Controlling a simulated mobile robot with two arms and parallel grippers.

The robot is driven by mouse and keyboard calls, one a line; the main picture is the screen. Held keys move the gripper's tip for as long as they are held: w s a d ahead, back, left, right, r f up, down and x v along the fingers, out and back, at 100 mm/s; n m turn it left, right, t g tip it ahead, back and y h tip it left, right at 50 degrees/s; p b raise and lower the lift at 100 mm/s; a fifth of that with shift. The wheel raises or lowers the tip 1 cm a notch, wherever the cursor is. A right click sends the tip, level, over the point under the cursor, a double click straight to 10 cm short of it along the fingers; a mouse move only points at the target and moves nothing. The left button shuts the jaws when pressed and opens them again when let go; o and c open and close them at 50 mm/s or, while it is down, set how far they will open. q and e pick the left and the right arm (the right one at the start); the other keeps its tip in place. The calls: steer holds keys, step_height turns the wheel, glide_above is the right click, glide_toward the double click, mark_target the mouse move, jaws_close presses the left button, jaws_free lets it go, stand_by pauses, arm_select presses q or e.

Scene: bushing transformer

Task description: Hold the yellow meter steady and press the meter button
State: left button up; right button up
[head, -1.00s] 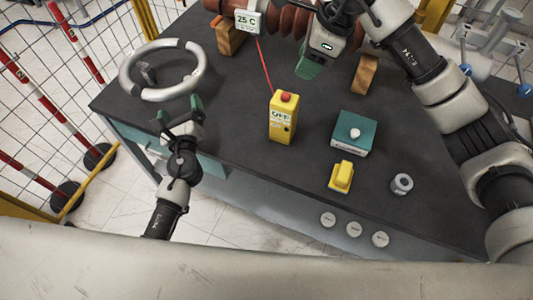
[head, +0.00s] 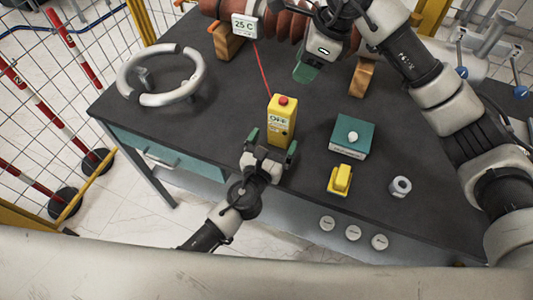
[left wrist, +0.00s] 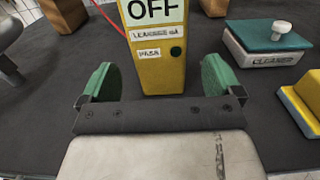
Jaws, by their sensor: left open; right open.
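The yellow meter (head: 281,121) stands upright on the dark table, with a red button (head: 283,100) on top and a display reading OFF. In the left wrist view the meter (left wrist: 160,65) stands just beyond my open left fingers, near the middle of the gap, with a dark green round spot on its face. My left gripper (head: 272,145) is open and empty at the meter's near side; its green fingertips also show in the left wrist view (left wrist: 160,85). My right gripper (head: 307,72) is above the back of the table by the brown bushing; its fingers are partly hidden.
A teal-topped cleaner box (head: 352,136), a yellow block (head: 340,180) and a grey nut (head: 400,187) lie right of the meter. A red lead (head: 262,68) runs back from the meter towards a 25 C display (head: 245,26).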

mark_target(283, 101)
arm_select(q)
steer(key=shift+x, duration=2.75)
steer(key=shift+c, duration=0.4)
steer(key=c, duration=1.1)
arm_select(e)
steer(key=shift+c, duration=0.3)
jaws_close()
steer(key=shift+a+f+n+t+y, duration=0.6)
steer(key=shift+f+t, duration=0.2)
steer(key=shift+f, duration=0.45)
steer(key=shift+a+f+n+t+y, duration=0.5)
steer(key=shift+a+f+t, duration=0.25)
steer(key=shift+f, duration=0.45)
steer(key=shift+a+f+n+t+y, duration=0.55)
steer(key=shift+f+t, duration=0.3)
steer(key=shift+f, duration=0.4)
